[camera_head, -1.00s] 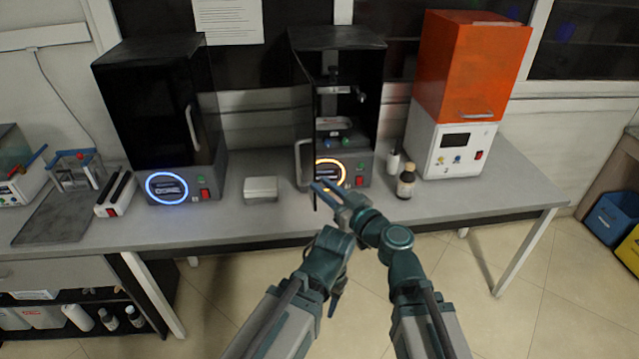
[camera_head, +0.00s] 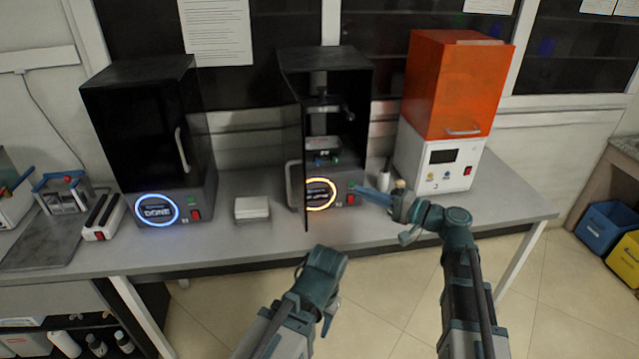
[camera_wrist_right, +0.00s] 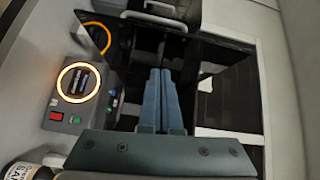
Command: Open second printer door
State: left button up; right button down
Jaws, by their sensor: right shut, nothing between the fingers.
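The middle printer (camera_head: 350,118) is a black cabinet with a glowing orange ring (camera_head: 320,194) on its base. Its dark door (camera_head: 299,150) stands swung open on the left side, nearly edge-on, with a pale handle (camera_head: 291,183). The inside is exposed. My right gripper (camera_head: 362,191) is shut and empty in front of the printer's base, right of the ring and apart from the door. In the right wrist view its blue fingers (camera_wrist_right: 160,72) are together before the printer opening. My left gripper (camera_head: 328,322) hangs low before the table; its jaw state is unclear.
A left printer (camera_head: 140,120) with a blue DONE ring has its door closed. An orange-topped machine (camera_head: 455,90) stands right. A white box (camera_head: 252,208) lies between the black printers. A small bottle (camera_head: 399,186) is close behind my right gripper.

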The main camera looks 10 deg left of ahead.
jog(key=d+m, duration=0.1)
send_near(288, 188)
jog(key=shift+w+a+r, duration=0.2)
jog(key=shift+w+r, duration=0.4)
jog(key=shift+w, duration=0.35)
jog(key=shift+w+a+r, duration=0.15)
jog(key=shift+w+r, duration=0.45)
jog(key=shift+w, duration=0.3)
jog(key=s+a, duration=0.2)
jog(key=a, duration=0.5)
jog(key=shift+s+a, duration=0.35)
jog(key=shift+a, duration=0.05)
jog(key=shift+d, duration=0.1)
